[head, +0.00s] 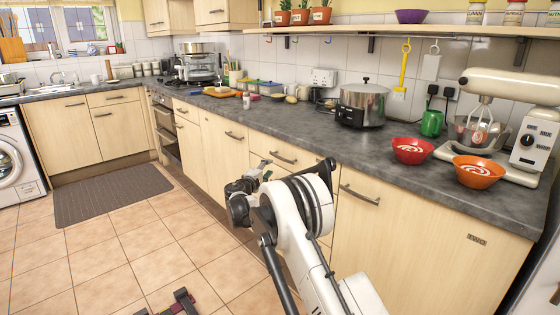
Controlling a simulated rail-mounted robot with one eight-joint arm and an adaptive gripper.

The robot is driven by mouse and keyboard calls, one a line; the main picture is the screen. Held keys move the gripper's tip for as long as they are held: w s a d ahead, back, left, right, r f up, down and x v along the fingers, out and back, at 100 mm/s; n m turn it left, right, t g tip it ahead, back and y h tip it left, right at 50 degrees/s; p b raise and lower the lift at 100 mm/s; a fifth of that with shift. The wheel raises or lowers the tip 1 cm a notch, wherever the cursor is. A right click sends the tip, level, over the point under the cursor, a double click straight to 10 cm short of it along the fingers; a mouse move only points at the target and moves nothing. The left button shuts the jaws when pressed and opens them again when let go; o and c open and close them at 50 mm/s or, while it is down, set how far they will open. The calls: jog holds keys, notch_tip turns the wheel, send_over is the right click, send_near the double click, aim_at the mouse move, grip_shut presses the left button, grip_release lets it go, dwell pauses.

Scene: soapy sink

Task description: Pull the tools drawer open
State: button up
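A shut wooden drawer (268,149) with a grey bar handle (283,158) is under the middle of the counter. Another drawer front (187,108) sits farther left, below the hob end, and also looks shut. No label shows which one is the tools drawer. My white arm rises from the bottom right and bends in front of the cabinets. My gripper (252,180) appears at its dark far end, in front of the units and near the middle drawer in the picture. Its fingers are small and partly hidden by the arm, so their opening and any contact are unclear.
The grey worktop (330,130) above carries a steel cooker (362,105), a red bowl (412,151), an orange bowl (477,171) and a stand mixer (510,115). A dark mat (112,192) lies on the tiled floor. The floor left of my arm is mostly clear.

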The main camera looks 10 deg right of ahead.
aim_at(280, 158)
jog(key=b+x, duration=0.2)
jog(key=x, duration=0.9)
jog(key=shift+w+d, duration=0.15)
jog(key=shift+w, duration=0.05)
jog(key=shift+c, duration=0.5)
grip_shut()
